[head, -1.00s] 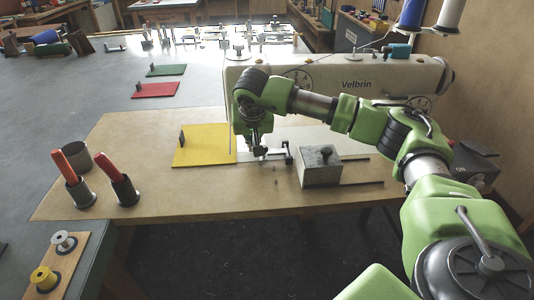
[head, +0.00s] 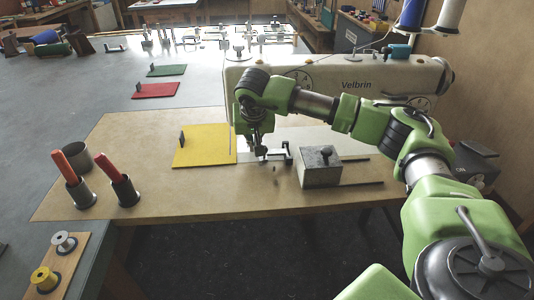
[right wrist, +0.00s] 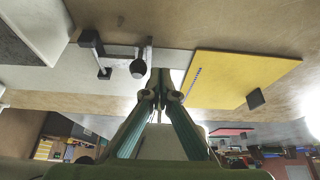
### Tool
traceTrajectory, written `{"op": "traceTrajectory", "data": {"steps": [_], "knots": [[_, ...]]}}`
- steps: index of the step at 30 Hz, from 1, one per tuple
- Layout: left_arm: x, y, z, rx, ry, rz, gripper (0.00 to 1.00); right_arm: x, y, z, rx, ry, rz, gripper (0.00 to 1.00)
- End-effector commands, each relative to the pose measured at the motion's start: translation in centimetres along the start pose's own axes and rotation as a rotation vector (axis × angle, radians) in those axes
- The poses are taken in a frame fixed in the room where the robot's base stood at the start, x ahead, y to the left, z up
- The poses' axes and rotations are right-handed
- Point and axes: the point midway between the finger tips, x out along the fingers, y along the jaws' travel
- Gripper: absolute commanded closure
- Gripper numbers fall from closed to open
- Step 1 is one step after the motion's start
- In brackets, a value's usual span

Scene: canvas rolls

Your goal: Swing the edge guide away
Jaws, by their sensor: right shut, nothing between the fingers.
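The edge guide (head: 281,155) is a small grey metal bracket with a dark upright end, on the sewing machine's bed left of the grey metal block. The right wrist view shows it more closely, as a grey bar (right wrist: 122,50) with a dark round knob. My right gripper (head: 261,153) points down beside the guide's left end. Its shut, empty fingertips (right wrist: 160,96) are close to the guide's bar and knob; I cannot tell whether they touch. In the head view the gripper partly hides the needle area. My left gripper is not in view.
The white sewing machine (head: 385,80) stands behind my arm. The grey block (head: 320,175) sits right of the guide. A yellow sheet (head: 207,147) lies to the left. Two holders with red-handled tools (head: 123,188) stand farther left. The board's front middle is clear.

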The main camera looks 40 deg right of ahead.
Motion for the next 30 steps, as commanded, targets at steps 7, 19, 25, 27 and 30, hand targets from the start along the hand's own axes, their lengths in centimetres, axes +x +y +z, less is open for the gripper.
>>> {"op": "traceTrajectory", "data": {"steps": [7,19,25,27,30], "knots": [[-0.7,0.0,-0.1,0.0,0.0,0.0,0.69,-0.8,1.0,-0.4,0.0,-0.001,0.001,1.0],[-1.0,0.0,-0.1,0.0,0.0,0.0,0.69,-1.2,2.0,-0.5,0.001,-0.003,0.007,1.0],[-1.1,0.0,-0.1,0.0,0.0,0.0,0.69,-1.2,2.2,-0.5,0.001,-0.005,0.01,1.0],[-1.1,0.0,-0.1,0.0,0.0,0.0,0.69,-1.2,2.4,-0.5,0.002,-0.006,0.011,1.0],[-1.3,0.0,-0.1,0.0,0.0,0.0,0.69,-1.4,2.8,-0.6,0.003,-0.006,0.013,1.0]]}}
